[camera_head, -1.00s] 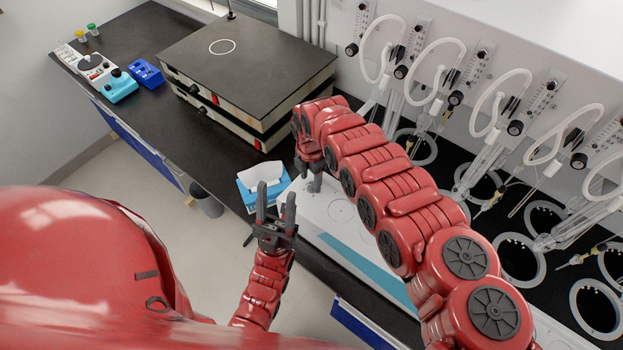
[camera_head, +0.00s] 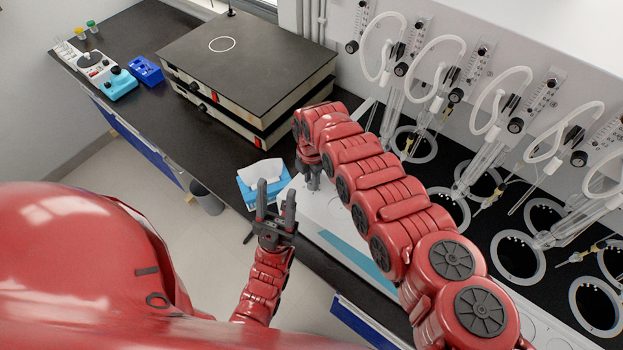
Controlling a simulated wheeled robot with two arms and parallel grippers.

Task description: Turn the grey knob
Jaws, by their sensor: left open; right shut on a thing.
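The white multi distiller (camera_head: 335,215) with a teal front stripe lies on the black bench, partly behind my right arm. My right gripper (camera_head: 313,178) points down at its left end and is shut on the small grey knob (camera_head: 314,184). The gripper and arm cover most of the knob, so its angle cannot be told. My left gripper (camera_head: 276,194) is open and empty, pointing up in front of the bench edge, apart from the distiller.
A blue tissue box (camera_head: 262,180) stands just left of the distiller. A black-topped heating box (camera_head: 245,58) is behind it. Glassware (camera_head: 484,165) with white hoses and round rings lines the right wall. Small instruments (camera_head: 118,84) stand at the far left.

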